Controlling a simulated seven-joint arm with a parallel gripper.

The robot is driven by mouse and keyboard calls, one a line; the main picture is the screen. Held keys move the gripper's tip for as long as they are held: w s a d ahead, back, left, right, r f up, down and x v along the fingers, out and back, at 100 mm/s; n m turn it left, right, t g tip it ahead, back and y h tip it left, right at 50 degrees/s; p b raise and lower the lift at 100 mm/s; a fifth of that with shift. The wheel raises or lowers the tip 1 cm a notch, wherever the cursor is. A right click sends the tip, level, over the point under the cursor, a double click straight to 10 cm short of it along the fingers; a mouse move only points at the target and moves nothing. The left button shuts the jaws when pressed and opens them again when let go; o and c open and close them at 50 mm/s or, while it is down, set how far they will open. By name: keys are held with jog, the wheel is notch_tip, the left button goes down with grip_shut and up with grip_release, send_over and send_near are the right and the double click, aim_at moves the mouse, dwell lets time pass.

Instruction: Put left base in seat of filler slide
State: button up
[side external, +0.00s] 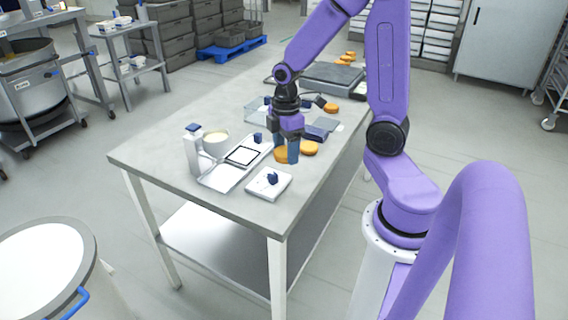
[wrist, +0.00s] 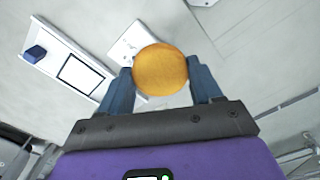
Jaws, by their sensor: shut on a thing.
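My gripper (side external: 287,156) points down over the steel table, with its blue fingers shut on a round orange base (wrist: 160,70). In the side view the held base (side external: 279,156) shows beside the fingers; I cannot tell if it touches the table. A second orange base (side external: 310,148) lies to the right of it. The filler slide (side external: 224,176) is a long pale plate to the left of my gripper, with a black-outlined square seat (side external: 242,156) that looks empty and a blue knob (side external: 258,138). The wrist view shows the seat (wrist: 80,76) at left, apart from the base.
The filler's white column (side external: 194,154) and pale bowl (side external: 216,143) stand beside the slide. A small white plate with a blue knob (side external: 271,178) lies near the front edge. A clear tray, blue-grey items and a grey flat device (side external: 333,76) stand behind my gripper.

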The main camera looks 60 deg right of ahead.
jog(key=s+d+r+n, duration=0.1)
jog(key=s+d+n, duration=0.3)
jog(key=n, duration=0.4)
jog(key=shift+s+d+r, duration=0.25)
jog(key=shift+s+d, duration=0.05)
jog(key=shift+s, duration=0.6)
jog(key=shift+w, duration=0.1)
jog(key=w+d+f, duration=0.2)
jog(key=w+f, duration=0.1)
jog(key=w+d+f, duration=0.2)
jog(key=w, duration=0.2)
jog(key=w+d+f, duration=0.2)
jog(key=w+f, duration=0.1)
jog(key=w, duration=0.1)
jog(key=shift+w+f, duration=0.1)
jog(key=shift+f, duration=0.25)
jog(key=f, duration=0.2)
jog(key=w+f, duration=0.1)
jog(key=shift+d+f, duration=0.1)
jog(key=shift+d, duration=0.15)
jog(key=shift+f, duration=0.4)
jog(key=shift+f, duration=0.25)
